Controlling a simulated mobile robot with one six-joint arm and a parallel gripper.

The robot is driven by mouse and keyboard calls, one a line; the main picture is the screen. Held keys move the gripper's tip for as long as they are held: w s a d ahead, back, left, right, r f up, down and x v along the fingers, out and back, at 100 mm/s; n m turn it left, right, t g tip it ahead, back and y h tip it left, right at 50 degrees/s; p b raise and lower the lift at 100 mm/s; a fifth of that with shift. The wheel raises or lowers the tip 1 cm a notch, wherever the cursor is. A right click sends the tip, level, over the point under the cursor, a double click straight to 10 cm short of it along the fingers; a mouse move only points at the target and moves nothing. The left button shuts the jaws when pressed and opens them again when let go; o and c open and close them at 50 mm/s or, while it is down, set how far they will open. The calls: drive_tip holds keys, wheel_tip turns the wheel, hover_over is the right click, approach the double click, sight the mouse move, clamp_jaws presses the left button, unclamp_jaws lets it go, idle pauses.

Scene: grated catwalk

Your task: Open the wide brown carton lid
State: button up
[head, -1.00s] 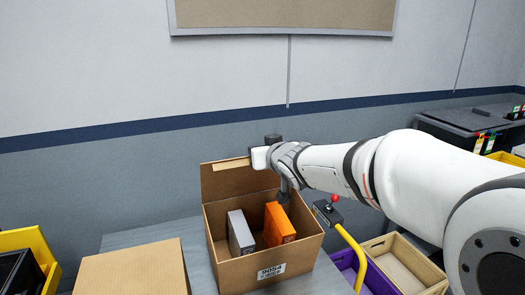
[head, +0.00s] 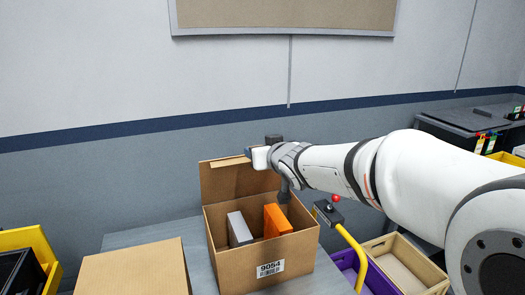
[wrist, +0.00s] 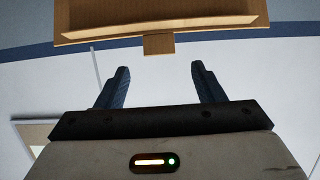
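The wide brown carton (head: 250,268) stands on a grey table with its top open. Its lid (head: 222,182) stands up along the back edge, and the inside shows. A grey box (head: 240,229) and an orange box (head: 276,220) are in the carton. My gripper (head: 248,153) is at the lid's upper edge, at its right part. In the wrist view the two fingers of my gripper (wrist: 160,82) are apart with nothing between them. The lid (wrist: 160,18) and its small tab (wrist: 158,44) show ahead of the fingertips, apart from them in the picture.
A closed brown box (head: 135,270) stands left of the carton. A yellow bin (head: 32,245) is at far left. A yellow-stemmed control with a red knob (head: 335,199), a purple bin (head: 370,275) and a wooden crate (head: 405,268) lie right. The wall is behind.

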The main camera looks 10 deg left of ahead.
drive_tip(key=v, duration=0.8)
drive_tip(key=shift+p, duration=0.45)
drive_tip(key=shift+w+f, duration=0.1)
drive_tip(key=shift+c, duration=0.3)
